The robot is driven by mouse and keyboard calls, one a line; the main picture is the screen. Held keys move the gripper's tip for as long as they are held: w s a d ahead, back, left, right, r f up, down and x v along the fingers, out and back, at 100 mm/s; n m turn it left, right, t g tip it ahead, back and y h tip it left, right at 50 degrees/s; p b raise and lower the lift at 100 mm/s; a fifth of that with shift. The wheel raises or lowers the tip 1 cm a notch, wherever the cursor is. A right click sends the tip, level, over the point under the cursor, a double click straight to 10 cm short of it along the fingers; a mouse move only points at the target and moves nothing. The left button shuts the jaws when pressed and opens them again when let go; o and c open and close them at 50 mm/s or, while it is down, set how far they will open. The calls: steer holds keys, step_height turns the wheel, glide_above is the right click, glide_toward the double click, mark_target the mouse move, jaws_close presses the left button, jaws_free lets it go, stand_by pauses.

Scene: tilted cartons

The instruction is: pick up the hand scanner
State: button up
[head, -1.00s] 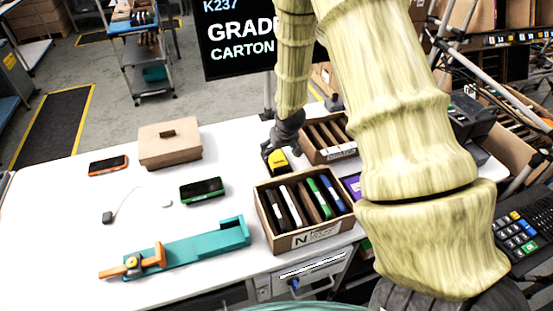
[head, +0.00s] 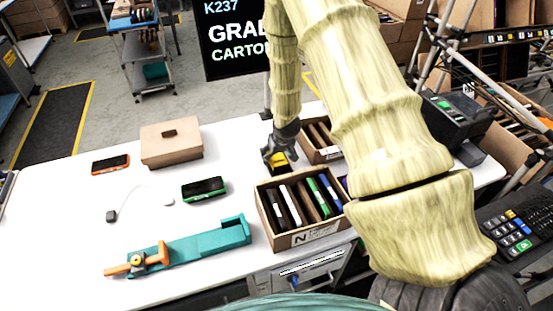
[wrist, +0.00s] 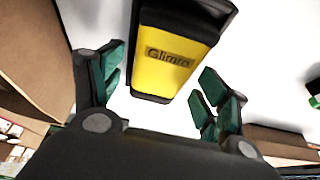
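The hand scanner (head: 280,161), yellow and black, lies on the white table behind the front carton; my gripper partly hides it in the head view. In the wrist view the scanner (wrist: 172,58) shows its yellow face with the word "Glimre", and its upper part is cut off by the frame edge. My gripper (head: 274,155) is low over the scanner. In the wrist view its teal-padded fingers (wrist: 160,88) are apart, one on each side of the scanner's near end, with white table visible between the scanner and each finger.
A carton of upright devices (head: 303,240) stands just in front of the scanner, and another carton (head: 331,154) stands close at its right.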

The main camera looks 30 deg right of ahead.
steer(key=c, duration=0.6)
steer(key=shift+r, duration=0.15)
